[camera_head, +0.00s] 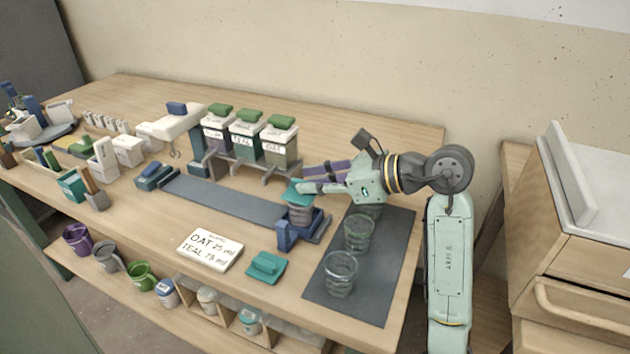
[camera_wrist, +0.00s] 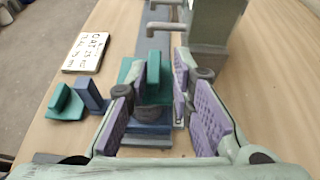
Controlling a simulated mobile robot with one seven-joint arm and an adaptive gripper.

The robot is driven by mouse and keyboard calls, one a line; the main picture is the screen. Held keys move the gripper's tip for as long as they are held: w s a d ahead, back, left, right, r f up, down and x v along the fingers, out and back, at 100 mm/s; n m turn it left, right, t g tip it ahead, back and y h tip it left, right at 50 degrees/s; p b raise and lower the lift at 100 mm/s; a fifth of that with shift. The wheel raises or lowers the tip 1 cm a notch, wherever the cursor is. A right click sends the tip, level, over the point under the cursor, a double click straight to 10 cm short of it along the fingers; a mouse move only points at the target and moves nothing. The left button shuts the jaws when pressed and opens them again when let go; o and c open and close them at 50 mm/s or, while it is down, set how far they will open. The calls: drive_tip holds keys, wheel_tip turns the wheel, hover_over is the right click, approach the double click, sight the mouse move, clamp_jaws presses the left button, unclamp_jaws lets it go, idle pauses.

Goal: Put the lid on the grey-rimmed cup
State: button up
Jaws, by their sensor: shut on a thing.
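My gripper (camera_head: 309,188) reaches left across the table, with its purple-padded fingers on either side of a teal lid's upright handle (camera_wrist: 153,72). It is shut on this lid, whose plate also shows in the head view (camera_head: 294,196). The lid is over a clear cup (camera_head: 300,215) standing in the blue holder (camera_head: 287,236) at the track's right end. The lid hides that cup's rim, so I cannot tell its colour or whether the lid is seated. A second teal lid (camera_head: 266,267) lies on the table in front.
On the dark mat (camera_head: 350,304) stand a pale-rimmed cup (camera_head: 340,272), a green-rimmed cup (camera_head: 360,233) and another cup partly behind my gripper. Three labelled buckets (camera_head: 246,139) stand on a rack behind the track. A written card (camera_head: 210,250) lies front left.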

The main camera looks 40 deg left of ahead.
drive_tip(key=shift+f+b, duration=0.35)
drive_tip(key=o, duration=0.9)
drive_tip(key=shift+c, duration=0.2)
drive_tip(key=shift+r+p, duration=1.55)
drive_tip(key=shift+r, duration=2)
drive_tip(key=shift+f, duration=0.1)
